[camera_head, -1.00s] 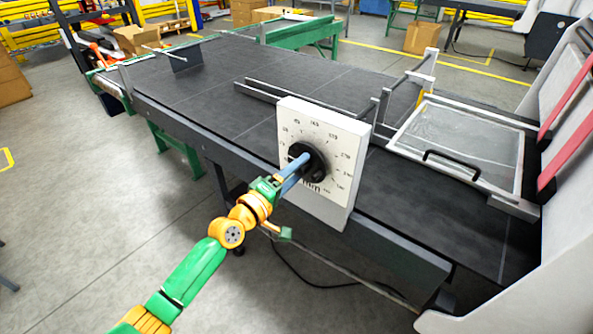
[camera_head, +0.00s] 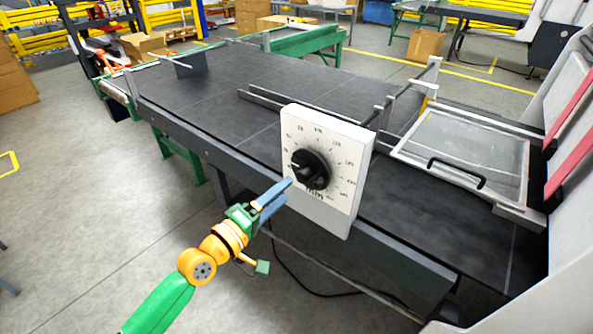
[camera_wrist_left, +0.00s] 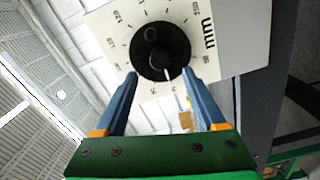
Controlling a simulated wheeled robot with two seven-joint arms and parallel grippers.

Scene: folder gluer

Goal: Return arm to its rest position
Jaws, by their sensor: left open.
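My left gripper (camera_head: 287,190) is open and empty, with blue fingers, a little in front of and below a black dial knob (camera_head: 311,169). The knob sits on a white panel (camera_head: 342,196) with a printed scale and "mm". In the left wrist view the gripper (camera_wrist_left: 161,88) points at the knob (camera_wrist_left: 160,50), which shows beyond the fingertips. The fingers look apart from the knob. My left arm is green and orange and comes in from the lower left. My right gripper is not in view.
The panel stands at the near edge of a long dark conveyor table (camera_head: 240,85). A clear framed cover with a black handle (camera_head: 456,172) lies at the right. Open grey floor (camera_head: 100,220) is at the left. A black cable (camera_head: 305,284) lies below the table.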

